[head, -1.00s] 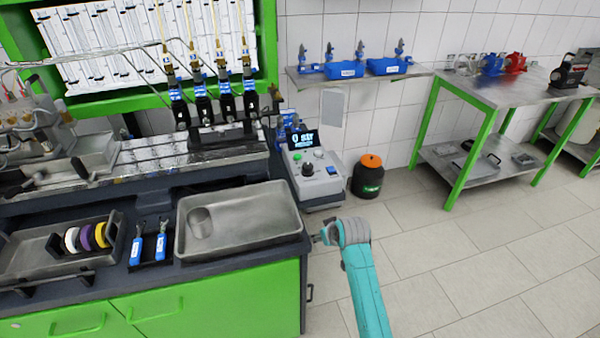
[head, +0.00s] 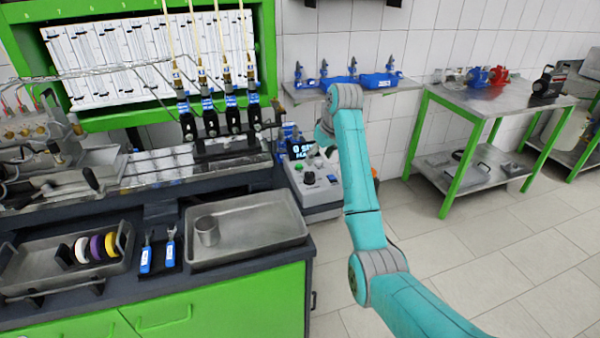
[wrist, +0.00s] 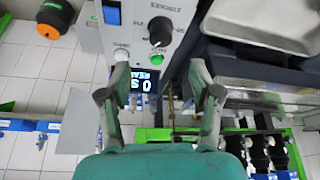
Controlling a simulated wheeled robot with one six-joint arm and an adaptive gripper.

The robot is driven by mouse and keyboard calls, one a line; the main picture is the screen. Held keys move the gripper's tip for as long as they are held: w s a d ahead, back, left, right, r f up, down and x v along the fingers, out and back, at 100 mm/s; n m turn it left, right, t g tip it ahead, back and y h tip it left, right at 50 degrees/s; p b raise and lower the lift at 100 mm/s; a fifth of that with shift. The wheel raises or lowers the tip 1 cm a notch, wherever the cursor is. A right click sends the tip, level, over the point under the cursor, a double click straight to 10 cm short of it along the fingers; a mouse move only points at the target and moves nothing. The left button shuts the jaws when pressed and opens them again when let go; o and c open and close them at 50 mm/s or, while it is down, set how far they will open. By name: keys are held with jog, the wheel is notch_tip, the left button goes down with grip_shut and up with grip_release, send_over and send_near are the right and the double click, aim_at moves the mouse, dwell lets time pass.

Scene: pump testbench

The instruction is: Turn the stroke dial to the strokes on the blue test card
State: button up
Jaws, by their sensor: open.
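The stroke dial is a black knob with a white mark (wrist: 160,32) on the grey control box, labelled "STROKES" upside down in the wrist view. In the head view the dial (head: 309,178) sits on the box's sloping face, below a lit display (head: 303,151) that starts with "0 S". My gripper (wrist: 160,75) is open and empty. Its fingers stand apart in front of the display (wrist: 140,80), with the dial beyond the fingertips. In the head view I cannot make out the fingers beside my arm. I cannot identify the blue test card in either view.
A green button (wrist: 158,60) and a white button (wrist: 121,55) lie close to the dial. A metal tray with a cup (head: 250,235) stands left of the box. Hoses and black-blue valves rise behind it. An orange-lidded container (wrist: 55,15) stands beside the box.

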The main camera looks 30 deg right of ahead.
aim_at(310, 174)
jog(key=x, duration=1)
jog(key=shift+w+f, duration=0.15)
jog(key=shift+w, duration=0.15)
jog(key=c, duration=1.1)
